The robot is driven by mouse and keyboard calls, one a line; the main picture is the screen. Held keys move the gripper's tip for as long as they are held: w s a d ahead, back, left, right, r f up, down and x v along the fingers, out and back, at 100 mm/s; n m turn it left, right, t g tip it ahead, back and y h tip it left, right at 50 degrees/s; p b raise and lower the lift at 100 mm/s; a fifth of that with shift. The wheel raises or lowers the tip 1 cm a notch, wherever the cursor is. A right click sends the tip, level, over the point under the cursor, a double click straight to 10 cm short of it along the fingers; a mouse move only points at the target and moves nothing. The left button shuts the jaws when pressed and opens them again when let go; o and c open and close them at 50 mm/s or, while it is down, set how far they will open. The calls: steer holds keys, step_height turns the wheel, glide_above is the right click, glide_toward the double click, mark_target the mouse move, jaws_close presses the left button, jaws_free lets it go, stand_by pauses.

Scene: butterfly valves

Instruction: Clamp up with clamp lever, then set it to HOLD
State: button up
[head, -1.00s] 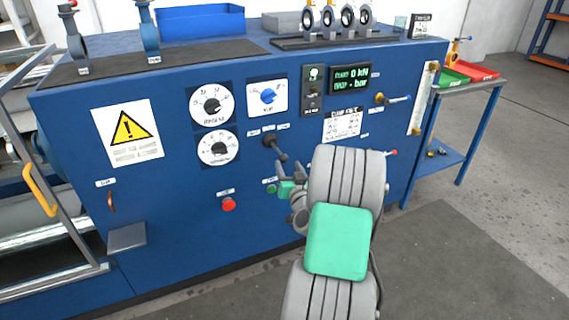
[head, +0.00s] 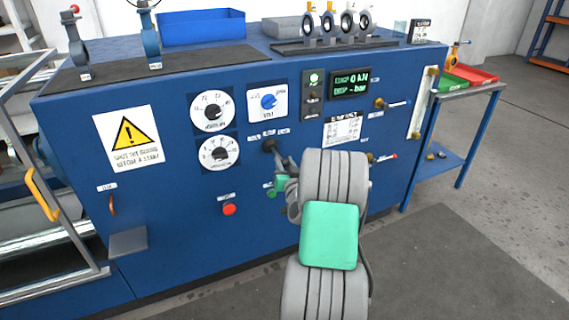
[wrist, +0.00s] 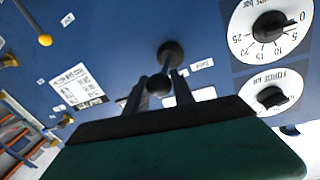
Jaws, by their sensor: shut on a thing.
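The clamp lever (head: 269,145) is a black lever on a round pivot on the blue panel, below a row of small white labels. In the wrist view its ball knob (wrist: 158,84) sits between my two fingers, with the pivot just beyond it. My gripper (head: 281,161) is shut on the knob; in the head view the fingers and my arm partly hide the lever. The label words are too small to read. The display (head: 349,84) above right shows green text with a clamp reading of 0 kN.
A red button (head: 229,209) is below left. Small yellow-based levers (head: 381,103) stick out at the right. A side table (head: 470,92) with trays stands farther right.

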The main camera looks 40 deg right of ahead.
jaws_close()
stand_by(0.8)
